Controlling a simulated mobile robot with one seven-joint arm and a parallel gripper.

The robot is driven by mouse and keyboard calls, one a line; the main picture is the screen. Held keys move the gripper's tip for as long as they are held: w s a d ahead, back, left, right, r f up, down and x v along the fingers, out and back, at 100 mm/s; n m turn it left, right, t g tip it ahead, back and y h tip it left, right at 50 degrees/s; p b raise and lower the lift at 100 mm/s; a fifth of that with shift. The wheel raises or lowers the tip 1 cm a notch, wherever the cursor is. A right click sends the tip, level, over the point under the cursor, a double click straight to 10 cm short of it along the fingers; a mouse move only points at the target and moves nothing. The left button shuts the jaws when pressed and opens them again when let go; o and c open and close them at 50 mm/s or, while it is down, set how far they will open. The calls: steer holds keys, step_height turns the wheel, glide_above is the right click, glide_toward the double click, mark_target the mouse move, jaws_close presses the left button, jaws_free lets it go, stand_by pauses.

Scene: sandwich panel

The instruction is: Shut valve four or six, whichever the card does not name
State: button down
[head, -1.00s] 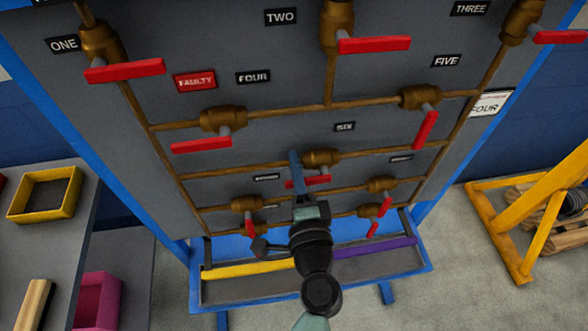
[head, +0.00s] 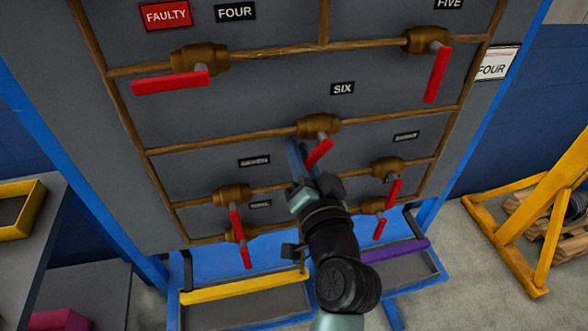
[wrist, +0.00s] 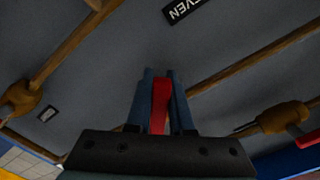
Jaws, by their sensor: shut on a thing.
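Valve six (head: 318,126) is a brass body on a pipe under the SIX label. Its red handle (head: 320,152) slants down and left, at an angle to the pipe. My gripper (head: 303,160) is shut on that handle; the wrist view shows the red handle (wrist: 160,103) between the blue fingers (wrist: 160,80). Valve four (head: 200,59) has its red handle (head: 170,82) roughly along its pipe. A red FAULTY tag (head: 166,15) is beside the FOUR label (head: 235,12). The white card (head: 495,65) on the panel's right edge reads FOUR; its smaller print is unreadable.
Valve five (head: 427,41) sits upper right with its handle across the pipe. Several lower valves flank my arm closely. A trough with a yellow bar (head: 240,287) and a purple bar (head: 397,250) lies below. A yellow frame (head: 525,235) stands right.

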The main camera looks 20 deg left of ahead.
mark_target(319, 156)
steer(key=n+b, duration=0.1)
steer(key=b, duration=0.1)
steer(key=d+f+n+b, duration=0.1)
steer(key=n+b, duration=0.1)
steer(key=shift+w+f, duration=0.25)
steer(key=shift+w, duration=0.1)
steer(key=n+b, duration=0.2)
steer(key=b, duration=0.1)
steer(key=shift+w+d+f, duration=0.1)
steer(key=shift+w+d, duration=0.2)
steer(key=shift+d, duration=0.1)
steer(key=shift+w+d+n+b, duration=0.2)
steer(key=shift+d+n+b, duration=0.15)
steer(key=shift+n+b, duration=0.8)
steer(key=shift+w+d+n+b, duration=0.1)
steer(key=shift+d+n+b, duration=0.05)
steer(key=shift+n+b, duration=0.3)
steer(key=shift+r, duration=0.25)
steer(key=c, duration=0.8)
jaws_free()
